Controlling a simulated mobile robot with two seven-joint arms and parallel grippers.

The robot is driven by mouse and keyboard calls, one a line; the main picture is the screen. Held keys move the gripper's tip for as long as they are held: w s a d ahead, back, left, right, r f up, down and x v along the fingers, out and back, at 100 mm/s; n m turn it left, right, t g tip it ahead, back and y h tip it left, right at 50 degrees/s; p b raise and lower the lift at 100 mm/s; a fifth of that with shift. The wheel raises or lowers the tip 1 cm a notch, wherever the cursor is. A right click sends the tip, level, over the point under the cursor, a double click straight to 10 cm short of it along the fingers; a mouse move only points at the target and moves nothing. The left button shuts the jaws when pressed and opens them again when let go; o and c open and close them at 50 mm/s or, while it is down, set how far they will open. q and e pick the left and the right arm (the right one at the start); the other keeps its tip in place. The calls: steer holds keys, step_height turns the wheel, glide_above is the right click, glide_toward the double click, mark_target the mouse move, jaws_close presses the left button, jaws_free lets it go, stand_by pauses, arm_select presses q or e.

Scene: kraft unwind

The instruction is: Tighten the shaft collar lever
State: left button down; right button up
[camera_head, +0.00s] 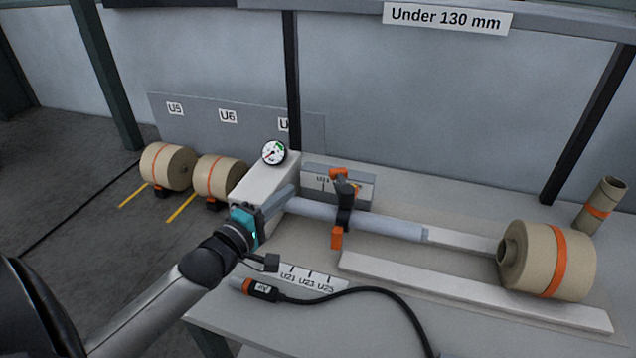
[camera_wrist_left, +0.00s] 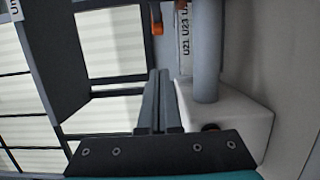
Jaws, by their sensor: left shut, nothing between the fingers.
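The black shaft collar (camera_head: 344,205) sits around the grey shaft (camera_head: 385,222), which extends right from a white housing (camera_head: 262,188). An orange part (camera_head: 337,238) of the collar hangs below the shaft, and another orange part (camera_head: 341,172) shows on top. I cannot tell how tight the lever is. My left gripper (camera_head: 287,192) is shut and empty, beside the housing and left of the collar, apart from it. In the left wrist view its closed fingers (camera_wrist_left: 158,75) point toward an orange part (camera_wrist_left: 156,18) beyond the tips; the shaft (camera_wrist_left: 207,50) is to their right. My right gripper is not in view.
A kraft roll (camera_head: 548,260) lies at the bench's right, near a small upright tube (camera_head: 601,203). A black cable with an orange-marked connector (camera_head: 262,290) crosses the front. A gauge (camera_head: 273,152) tops the housing. More rolls (camera_head: 168,166) stand left.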

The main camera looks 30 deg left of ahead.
mark_target(343, 187)
arm_select(q)
steer(key=w, duration=0.4)
steer(key=shift+w+b, duration=0.4)
steer(key=shift+w+d, duration=1.5)
steer(key=shift+d, duration=0.05)
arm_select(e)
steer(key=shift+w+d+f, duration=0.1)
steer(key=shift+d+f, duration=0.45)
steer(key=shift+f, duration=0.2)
